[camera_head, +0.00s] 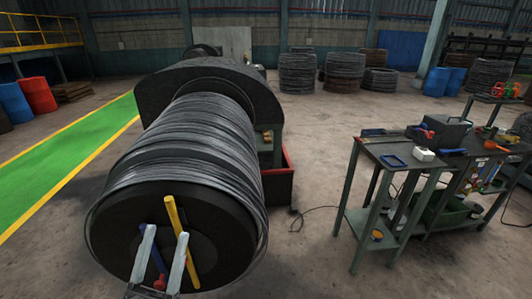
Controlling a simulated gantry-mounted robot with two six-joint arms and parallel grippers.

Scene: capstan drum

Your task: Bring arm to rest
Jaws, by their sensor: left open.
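My left gripper (167,234) shows at the bottom left in the head view, in front of the round dark end face of the capstan drum (215,245). Its two pale fingers are apart and point up toward the face. A yellow bar (173,212) runs slantwise over the face, partly behind the right finger. A blue bar with a red end (155,256) shows between the fingers; whether a finger touches either bar I cannot tell. Grey wire (185,145) is wound around the drum. My right gripper is not in view.
A dark metal workbench (372,149) with tools stands at the right, and a cable lies on the floor between it and the drum. Wire coils (297,73) stand at the back. Blue and red barrels (38,95) stand at the left. The floor between drum and bench is mostly clear.

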